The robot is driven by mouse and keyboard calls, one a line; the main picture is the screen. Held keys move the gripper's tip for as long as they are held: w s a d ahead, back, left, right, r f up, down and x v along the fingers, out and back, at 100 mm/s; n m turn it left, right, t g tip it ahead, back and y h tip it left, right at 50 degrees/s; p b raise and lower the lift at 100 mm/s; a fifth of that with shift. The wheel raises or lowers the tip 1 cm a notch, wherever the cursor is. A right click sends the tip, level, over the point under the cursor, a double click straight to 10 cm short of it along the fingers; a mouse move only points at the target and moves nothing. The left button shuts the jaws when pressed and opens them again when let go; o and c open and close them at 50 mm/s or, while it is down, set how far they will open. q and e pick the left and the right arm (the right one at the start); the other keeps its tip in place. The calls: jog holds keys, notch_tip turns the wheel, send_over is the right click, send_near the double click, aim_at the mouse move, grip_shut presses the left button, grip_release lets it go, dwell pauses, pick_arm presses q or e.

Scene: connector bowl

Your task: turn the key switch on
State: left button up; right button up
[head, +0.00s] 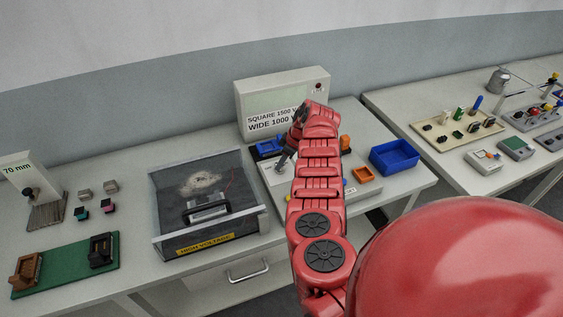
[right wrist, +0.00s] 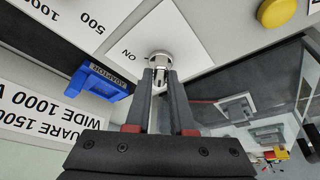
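The key switch (right wrist: 159,60) is a round silver lock on a white panel in the right wrist view, with the word ON printed to its left. A small metal key (right wrist: 160,80) sticks out of it. My right gripper (right wrist: 161,76) is at the switch, its two dark fingertips on either side of the key; whether they press on it I cannot tell. In the head view my right gripper (head: 282,162) reaches down to the pale panel (head: 275,178), and my red arm hides the switch. My left gripper is not in view.
A cabinet marked SQUARE 1500 (head: 255,95) stands behind the panel. A blue connector (right wrist: 100,82) is close beside the gripper. A clear-walled high-voltage box (head: 165,215) stands left of the panel, and a blue bin (head: 395,157) stands to the right.

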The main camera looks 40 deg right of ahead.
grip_shut()
